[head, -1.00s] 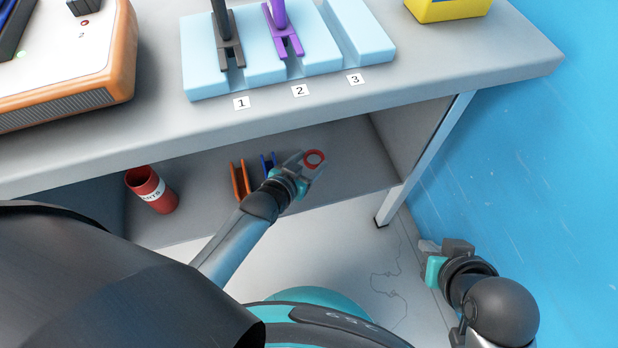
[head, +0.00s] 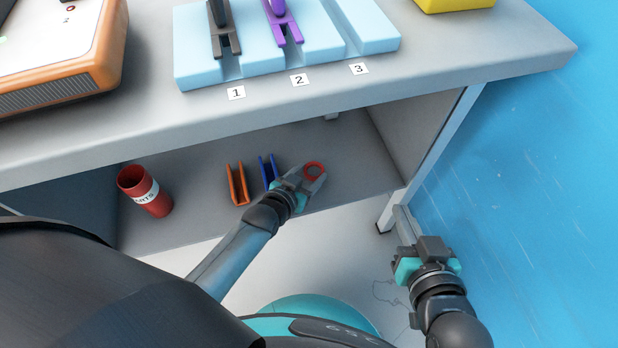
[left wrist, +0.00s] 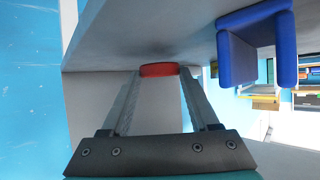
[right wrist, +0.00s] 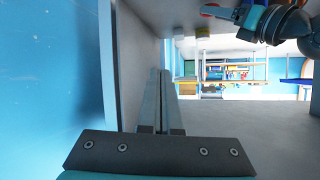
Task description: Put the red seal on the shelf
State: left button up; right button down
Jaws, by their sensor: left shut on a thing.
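The red seal (head: 314,169) is a small red ring. My left gripper (head: 312,174) is shut on it over the front part of the lower shelf (head: 350,155), right of the blue holder. In the left wrist view the seal (left wrist: 158,70) shows edge-on between the fingertips, close to the grey shelf surface. I cannot tell whether it touches the shelf. My right gripper (head: 420,250) is shut and empty, out by the table's right leg. Its fingers lie together in the right wrist view (right wrist: 160,75).
On the shelf stand an orange holder (head: 237,184), a blue holder (head: 267,170) and a red parts cup (head: 145,191). The tabletop (head: 330,103) overhangs the shelf. A table leg (head: 391,210) and blue wall are at right. The shelf's right part looks clear.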

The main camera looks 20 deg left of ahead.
pick_arm(q)
jog(key=shift+f+b, duration=0.3)
jog(key=shift+f, duration=0.35)
pick_arm(e)
jog(key=shift+a+r+t+y, duration=0.4)
jog(key=shift+a+t, duration=0.3)
jog(key=shift+t, duration=0.1)
pick_arm(q)
jog(key=o, duration=1.2)
jog(key=shift+f, duration=0.15)
jog(key=shift+c, duration=0.2)
pick_arm(e)
jog(key=shift+a+r, duration=0.1)
jog(key=shift+r, duration=0.05)
